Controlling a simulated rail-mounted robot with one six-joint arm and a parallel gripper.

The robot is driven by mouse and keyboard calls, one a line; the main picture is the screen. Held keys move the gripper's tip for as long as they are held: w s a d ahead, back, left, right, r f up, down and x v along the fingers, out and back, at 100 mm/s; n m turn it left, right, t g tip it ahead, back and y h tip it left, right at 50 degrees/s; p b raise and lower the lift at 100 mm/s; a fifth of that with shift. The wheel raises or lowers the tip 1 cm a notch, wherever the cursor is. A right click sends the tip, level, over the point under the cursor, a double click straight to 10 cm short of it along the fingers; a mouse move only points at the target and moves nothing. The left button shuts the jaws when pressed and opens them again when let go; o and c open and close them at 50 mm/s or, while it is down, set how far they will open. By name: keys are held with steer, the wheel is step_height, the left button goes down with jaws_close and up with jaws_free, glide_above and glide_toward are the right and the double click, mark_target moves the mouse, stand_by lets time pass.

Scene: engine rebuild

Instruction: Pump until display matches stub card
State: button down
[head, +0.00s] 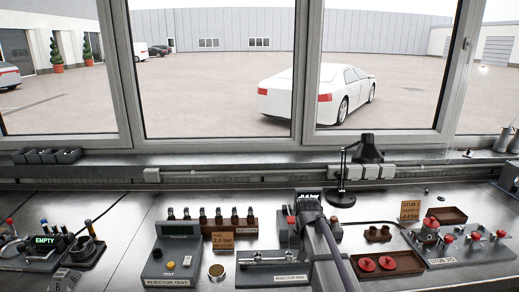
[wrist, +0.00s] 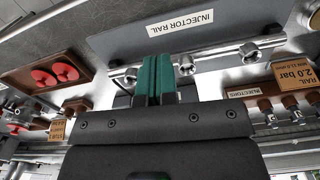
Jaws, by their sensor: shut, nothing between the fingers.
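The stub card (head: 410,211) is an orange-brown card headed STUB 3, seemingly reading -0.4 bar; it also shows upside down in the wrist view (wrist: 57,131). It stands beside the grey STUB JIG base (head: 470,252), which carries red knobs. The injector test box (head: 172,255) has a dark screen with no legible reading. I cannot tell which part is the pump. My gripper (head: 308,200) is above the bench near the injector rail; its green fingers (wrist: 154,80) are shut and empty.
The injector rail (head: 275,255) lies on its base just left of my arm. A brown tray (head: 388,263) with two red caps is to the right. A row of injectors (head: 212,218), a rail card (head: 222,241) and a lamp (head: 342,197) stand farther back. Some bare bench shows between them.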

steer(key=s+f+n+b, duration=0.1)
steer(key=s+f, duration=0.1)
steer(key=s, duration=1.7)
steer(key=shift+s, duration=0.3)
stand_by(0.5)
